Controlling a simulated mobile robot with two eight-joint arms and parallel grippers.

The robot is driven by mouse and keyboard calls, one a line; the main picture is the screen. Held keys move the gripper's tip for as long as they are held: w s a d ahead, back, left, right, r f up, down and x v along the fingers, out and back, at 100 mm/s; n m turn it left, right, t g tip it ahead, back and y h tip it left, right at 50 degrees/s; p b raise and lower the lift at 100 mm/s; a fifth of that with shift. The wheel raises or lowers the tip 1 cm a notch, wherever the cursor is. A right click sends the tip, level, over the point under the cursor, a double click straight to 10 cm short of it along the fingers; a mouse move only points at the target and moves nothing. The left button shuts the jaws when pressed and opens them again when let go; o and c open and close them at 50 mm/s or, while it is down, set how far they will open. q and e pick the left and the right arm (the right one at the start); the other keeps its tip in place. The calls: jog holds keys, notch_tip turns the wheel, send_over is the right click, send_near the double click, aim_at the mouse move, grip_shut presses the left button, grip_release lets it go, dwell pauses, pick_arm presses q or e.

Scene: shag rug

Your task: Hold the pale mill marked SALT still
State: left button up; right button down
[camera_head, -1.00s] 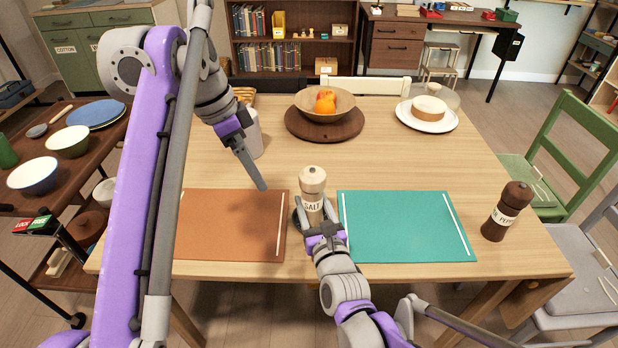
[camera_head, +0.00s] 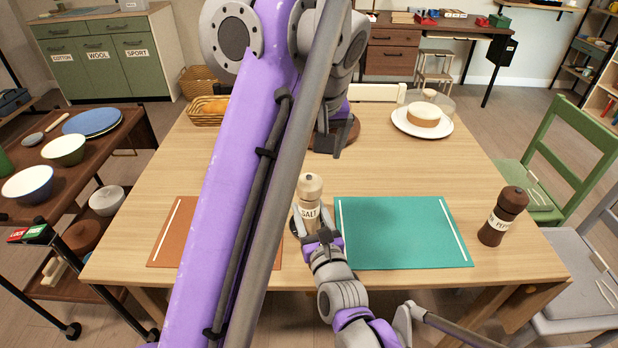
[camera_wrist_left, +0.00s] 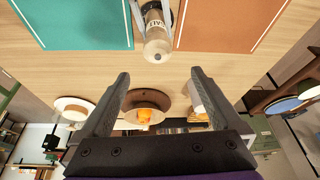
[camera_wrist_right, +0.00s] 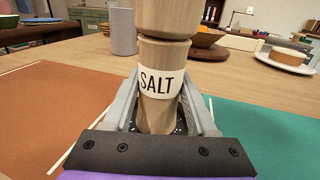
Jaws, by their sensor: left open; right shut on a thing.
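The pale wooden salt mill (camera_head: 308,190) stands upright at the table's front middle, its SALT label facing me. My right gripper (camera_head: 320,238) is shut on its lower body; the right wrist view shows a finger on each side of the mill (camera_wrist_right: 160,92). A dark round piece (camera_head: 294,222) shows at its base. My left gripper (camera_head: 335,148) is open and empty, above the table behind the mill. In the left wrist view the mill's top (camera_wrist_left: 157,48) lies beyond and between the open fingers, apart from them. My left arm hides part of the orange mat in the head view.
An orange mat (camera_head: 170,232) lies left of the mill and a teal mat (camera_head: 405,232) right. A dark pepper mill (camera_head: 503,216) stands at the right. A white plate (camera_head: 422,128) with a cake-like round sits at the back. The fruit bowl (camera_wrist_left: 145,100) shows in the left wrist view.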

aim_at(309, 178)
pick_arm(q)
jog(key=shift+n, duration=0.3)
jog(key=x, duration=1.1)
jog(key=shift+w+d+f, duration=0.2)
jog(key=shift+w+f, duration=0.05)
jog(key=shift+w, duration=0.05)
jog(key=c, duration=1.4)
